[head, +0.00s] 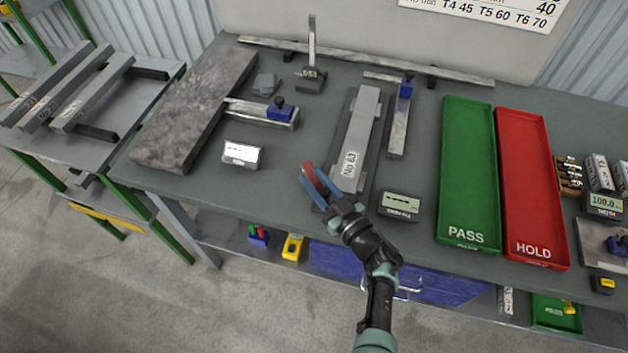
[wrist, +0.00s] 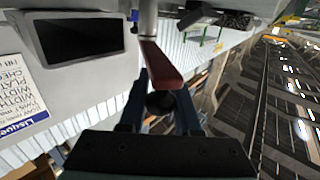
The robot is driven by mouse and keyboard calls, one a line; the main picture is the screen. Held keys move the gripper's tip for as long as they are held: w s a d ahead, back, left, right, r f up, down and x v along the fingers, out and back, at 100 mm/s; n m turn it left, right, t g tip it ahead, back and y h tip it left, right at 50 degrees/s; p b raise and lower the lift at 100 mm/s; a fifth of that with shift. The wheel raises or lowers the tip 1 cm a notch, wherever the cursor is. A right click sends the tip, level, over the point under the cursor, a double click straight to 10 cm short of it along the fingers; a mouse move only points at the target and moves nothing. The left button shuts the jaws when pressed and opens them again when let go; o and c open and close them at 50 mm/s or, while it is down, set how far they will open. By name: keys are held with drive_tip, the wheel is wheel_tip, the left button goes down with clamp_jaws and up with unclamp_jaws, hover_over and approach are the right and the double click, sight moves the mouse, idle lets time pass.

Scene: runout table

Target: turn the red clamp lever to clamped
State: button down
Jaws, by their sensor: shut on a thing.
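The red clamp lever (head: 311,177) is at the front left corner of the fixture holding a grey bar (head: 357,135) labelled "No.63". My gripper (head: 307,173) reaches in from the front of the table, and its blue fingers are closed on the lever. In the wrist view the red lever (wrist: 161,65) runs from a light post down between the fingertips (wrist: 163,84). The fingers hide part of the lever in the head view. I cannot tell from these frames whether the lever is at clamped.
A small display box (head: 400,206) stands right of my gripper, and a white-screened one (head: 242,154) to the left. A green PASS tray (head: 468,236) and a red HOLD tray (head: 532,249) lie to the right. A dark grey slab (head: 190,115) lies at left. Bare tabletop shows left of the lever.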

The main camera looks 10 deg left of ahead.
drive_tip(key=c, duration=0.6)
unclamp_jaws()
drive_tip(key=shift+s, duration=0.1)
drive_tip(key=p+v, duration=0.3)
drive_tip(key=v, duration=1)
